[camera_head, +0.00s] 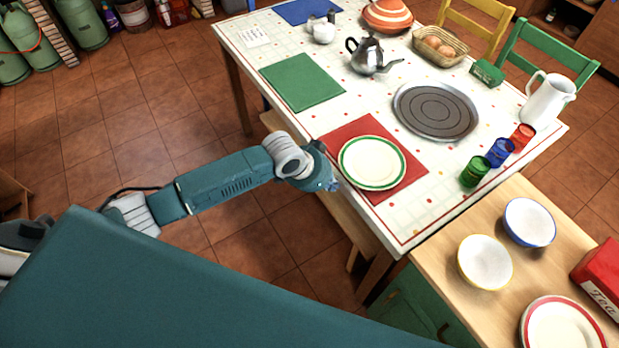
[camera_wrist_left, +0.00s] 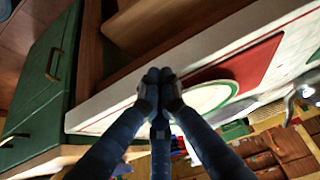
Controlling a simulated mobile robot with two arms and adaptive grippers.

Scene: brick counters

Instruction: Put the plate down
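The white plate with a green rim (camera_head: 372,162) is level over the red placemat (camera_head: 417,168) at the near left corner of the dining table, and looks to rest on it. My left gripper (camera_head: 333,185) is at the plate's near left edge, by the table edge. My right gripper is not in view.
Green (camera_head: 302,82) and blue (camera_head: 304,10) placemats lie empty further back. A round grey tray (camera_head: 436,110), a teapot (camera_head: 369,57) and several coloured glasses (camera_head: 475,172) stand around the plate. A wooden counter (camera_head: 440,243) with bowls is at the lower right. A bench (camera_head: 345,226) runs below the table edge.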

